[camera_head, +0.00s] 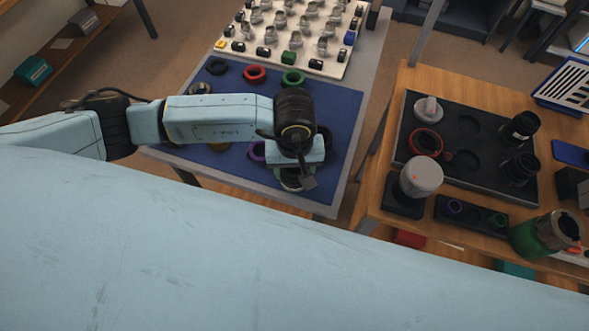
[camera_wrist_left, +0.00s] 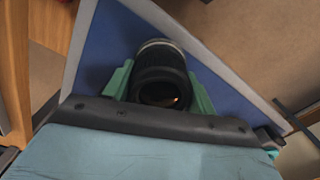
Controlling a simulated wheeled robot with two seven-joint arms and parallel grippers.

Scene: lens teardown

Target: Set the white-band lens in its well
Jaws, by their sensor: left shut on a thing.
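My left gripper (camera_head: 294,178) is over the front right part of the blue mat in the head view. In the left wrist view the gripper (camera_wrist_left: 160,88) is shut on a black lens (camera_wrist_left: 160,72) with a pale grey-white band at its far end. In the head view this lens (camera_head: 291,183) is mostly hidden under the gripper. I cannot tell whether it touches the mat. On the right table, a dark tray (camera_head: 470,112) holds two upright black lenses, one (camera_head: 519,127) with a small pale mark. My right gripper is not in view.
The blue mat (camera_head: 335,105) carries coloured rings, including red (camera_head: 255,74), green (camera_head: 293,78) and purple (camera_head: 257,151). A white board (camera_head: 325,12) of small parts lies behind. A grey-topped cylinder (camera_head: 421,177) and a green jar (camera_head: 545,232) stand on the right table. A floor gap separates the tables.

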